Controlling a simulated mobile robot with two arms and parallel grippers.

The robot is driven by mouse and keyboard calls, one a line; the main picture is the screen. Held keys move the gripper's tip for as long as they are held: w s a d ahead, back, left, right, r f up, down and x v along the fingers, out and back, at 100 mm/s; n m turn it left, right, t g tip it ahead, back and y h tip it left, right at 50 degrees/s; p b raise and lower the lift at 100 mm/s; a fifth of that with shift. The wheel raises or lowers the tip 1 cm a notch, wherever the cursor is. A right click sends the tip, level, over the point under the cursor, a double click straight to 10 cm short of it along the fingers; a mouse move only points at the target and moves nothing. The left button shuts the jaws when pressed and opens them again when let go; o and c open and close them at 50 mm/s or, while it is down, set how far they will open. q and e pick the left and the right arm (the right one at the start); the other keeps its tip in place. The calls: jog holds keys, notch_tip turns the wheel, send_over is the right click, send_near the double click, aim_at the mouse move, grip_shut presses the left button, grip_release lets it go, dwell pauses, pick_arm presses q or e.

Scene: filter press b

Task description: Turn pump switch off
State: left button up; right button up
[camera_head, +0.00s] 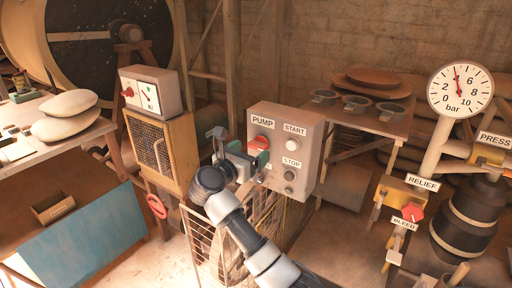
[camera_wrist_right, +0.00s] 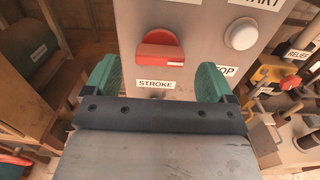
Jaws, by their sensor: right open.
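The grey pump control box (camera_head: 313,153) stands at the centre of the head view. Its red rotary switch (camera_head: 260,142) sits under the PUMP label (camera_head: 262,122). In the right wrist view the red switch (camera_wrist_right: 160,50) shows large, its handle lying roughly level, above a STROKE label (camera_wrist_right: 156,84). My right gripper (camera_head: 249,156) is just in front of the box's left part, slightly below the switch. In the right wrist view its green fingers (camera_wrist_right: 155,82) are spread wide on either side below the switch, with nothing between them. My left gripper is not in view.
A white START button (camera_head: 292,145) and a dark STOP button (camera_head: 290,176) sit right of the switch. A yellow cabinet (camera_head: 180,150) with a smaller switch box (camera_head: 157,92) stands left. A wire cage (camera_head: 205,245) is below. Valves and a pressure gauge (camera_head: 460,90) stand right.

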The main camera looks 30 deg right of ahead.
aim_at(255, 148)
jog(key=shift+x, duration=1.7)
jog(key=c, duration=0.9)
